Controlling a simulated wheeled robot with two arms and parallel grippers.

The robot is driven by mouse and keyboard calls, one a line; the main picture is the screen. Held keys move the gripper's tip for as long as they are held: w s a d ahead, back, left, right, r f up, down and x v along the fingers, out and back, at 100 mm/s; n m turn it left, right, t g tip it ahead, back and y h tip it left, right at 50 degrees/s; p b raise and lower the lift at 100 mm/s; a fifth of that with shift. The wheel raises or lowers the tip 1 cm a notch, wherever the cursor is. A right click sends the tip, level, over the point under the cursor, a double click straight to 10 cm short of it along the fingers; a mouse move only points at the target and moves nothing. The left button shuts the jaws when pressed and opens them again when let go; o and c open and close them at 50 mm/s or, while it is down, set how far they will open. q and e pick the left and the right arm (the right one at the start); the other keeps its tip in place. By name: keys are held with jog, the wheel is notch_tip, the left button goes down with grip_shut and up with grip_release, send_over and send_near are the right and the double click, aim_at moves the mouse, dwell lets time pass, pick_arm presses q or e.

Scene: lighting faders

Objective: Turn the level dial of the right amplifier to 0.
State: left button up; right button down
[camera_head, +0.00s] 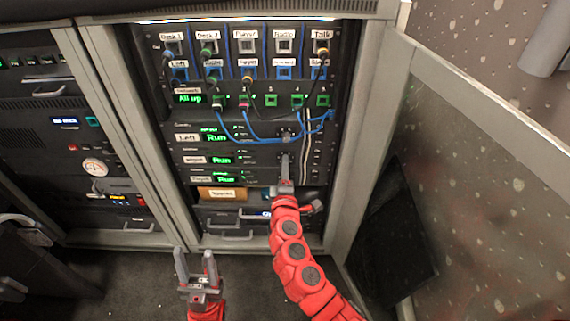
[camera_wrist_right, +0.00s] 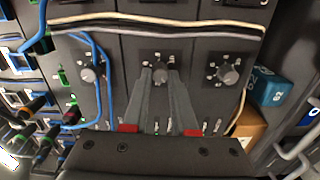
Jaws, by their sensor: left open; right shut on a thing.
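Three amplifiers are stacked in the rack. The top one (camera_head: 200,137) is labelled Left; the middle one (camera_head: 192,160) and bottom one (camera_head: 200,179) have labels too small to read surely. All three displays show green text like Run. In the right wrist view their dials sit in a row: left dial (camera_wrist_right: 88,74), middle dial (camera_wrist_right: 160,73), right dial (camera_wrist_right: 229,74). My right gripper (camera_head: 285,157) is shut on the middle dial, its fingertips (camera_wrist_right: 160,78) on either side of it. The dial scale is too small to read. My left gripper (camera_head: 196,256) is open and empty, low before the rack.
Blue cables (camera_head: 262,139) hang across the patch panel above the amplifiers and pass near the left dial in the wrist view. A tan box (camera_head: 215,194) lies below the amplifiers. A cabinet side panel (camera_head: 385,150) stands at the right. Another rack (camera_head: 60,130) is at the left.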

jog(key=shift+n, duration=0.5)
jog(key=c, duration=0.7)
grip_release()
jog(key=shift+s, duration=0.1)
jog(key=s+p, duration=0.2)
jog(key=s, duration=1.5)
jog(key=shift+s, duration=0.1)
